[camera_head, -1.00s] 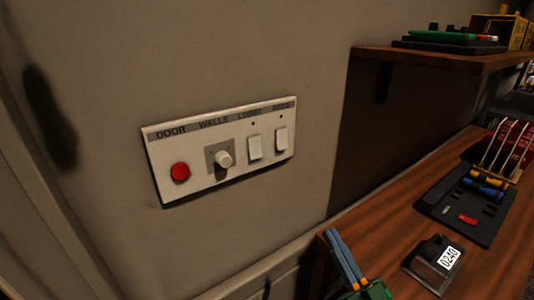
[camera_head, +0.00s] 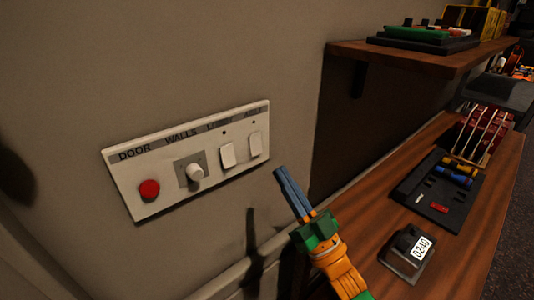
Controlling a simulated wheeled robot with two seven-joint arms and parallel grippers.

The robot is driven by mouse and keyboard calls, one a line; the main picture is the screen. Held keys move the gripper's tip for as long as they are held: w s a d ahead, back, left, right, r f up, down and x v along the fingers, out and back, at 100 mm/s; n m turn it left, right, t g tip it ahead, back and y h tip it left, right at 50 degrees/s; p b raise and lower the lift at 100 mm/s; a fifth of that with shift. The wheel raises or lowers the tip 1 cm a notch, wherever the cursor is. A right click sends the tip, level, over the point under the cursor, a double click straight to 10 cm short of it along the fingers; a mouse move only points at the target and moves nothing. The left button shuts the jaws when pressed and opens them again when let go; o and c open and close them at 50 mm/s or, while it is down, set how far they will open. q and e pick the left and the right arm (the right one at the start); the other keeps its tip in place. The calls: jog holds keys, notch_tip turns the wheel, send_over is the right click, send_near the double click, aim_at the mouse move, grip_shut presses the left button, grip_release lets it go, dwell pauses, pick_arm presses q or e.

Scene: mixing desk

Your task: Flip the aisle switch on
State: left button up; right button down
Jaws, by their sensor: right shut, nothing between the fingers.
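The aisle switch (camera_head: 256,144) is the rightmost white rocker on the white wall panel (camera_head: 150,203). The label above it is small and blurred. A second white rocker (camera_head: 228,155) sits just left of it. Farther left are a white knob (camera_head: 195,172) under WALLS and a red button (camera_head: 149,190) under DOOR. My right gripper (camera_head: 280,172) has blue fingers, a green body and an orange arm. It is shut and empty, below and to the right of the aisle switch, and looks apart from the panel. My left gripper is not in view.
A wooden desk (camera_head: 472,243) at right holds a black box marked 0240 (camera_head: 408,254) and a black tray (camera_head: 408,190) with coloured parts. A wooden shelf (camera_head: 400,60) juts out above the desk. The wall around the panel is bare.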

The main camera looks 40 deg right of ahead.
aim_at(256, 147)
jog(key=w, duration=0.3)
jog(key=w+p, duration=0.1)
jog(key=w, duration=0.1)
jog(key=shift+w+a+r, duration=0.15)
jog(key=shift+w+r, duration=0.1)
jog(key=shift+r, duration=0.1)
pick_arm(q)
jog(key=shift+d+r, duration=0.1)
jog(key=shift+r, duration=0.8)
